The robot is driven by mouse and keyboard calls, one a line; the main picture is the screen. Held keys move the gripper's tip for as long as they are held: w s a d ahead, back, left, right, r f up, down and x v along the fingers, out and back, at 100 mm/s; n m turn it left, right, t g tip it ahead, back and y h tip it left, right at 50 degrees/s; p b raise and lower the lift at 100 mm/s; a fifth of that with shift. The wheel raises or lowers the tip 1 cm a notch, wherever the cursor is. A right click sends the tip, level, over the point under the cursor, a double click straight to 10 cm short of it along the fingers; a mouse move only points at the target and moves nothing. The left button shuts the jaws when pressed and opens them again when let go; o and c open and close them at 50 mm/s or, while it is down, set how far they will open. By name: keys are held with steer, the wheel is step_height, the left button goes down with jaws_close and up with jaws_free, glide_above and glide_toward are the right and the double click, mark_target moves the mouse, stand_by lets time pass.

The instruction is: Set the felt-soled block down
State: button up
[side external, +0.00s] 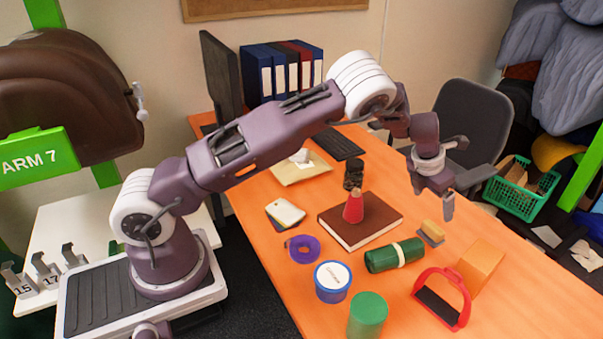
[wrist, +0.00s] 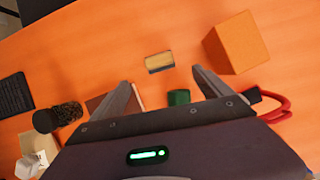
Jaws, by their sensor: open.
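The felt-soled block (side external: 431,230) has a tan body on a grey sole and sits on the orange table, right of the brown book. It also shows in the wrist view (wrist: 159,61), past my fingertips, with nothing touching it. My gripper (side external: 448,207) hangs above the table, slightly up and right of the block in the side view. In the wrist view my gripper (wrist: 160,76) has its two fingers spread apart with nothing between them.
A green roll (side external: 394,255), an orange box (side external: 480,265) and a red-handled item (side external: 442,300) stand nearby. Bare table (wrist: 90,55) surrounds the block in the wrist view.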

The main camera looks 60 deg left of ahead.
steer(key=s+d+r+m+h, duration=0.1)
steer(key=s+d+r+m, duration=0.1)
steer(key=s+r+m, duration=0.85)
steer(key=s+d+r+m+h, duration=0.15)
steer(key=s+r+m, duration=0.5)
steer(key=r, duration=0.65)
steer(key=s+a+m+t+y, duration=0.1)
steer(key=s+a+m+y, duration=0.1)
steer(key=s+m, duration=1.6)
steer(key=s, duration=1)
steer(key=shift+s+r+y, duration=0.15)
steer(key=shift+r+y, duration=0.15)
steer(key=shift+y, duration=0.05)
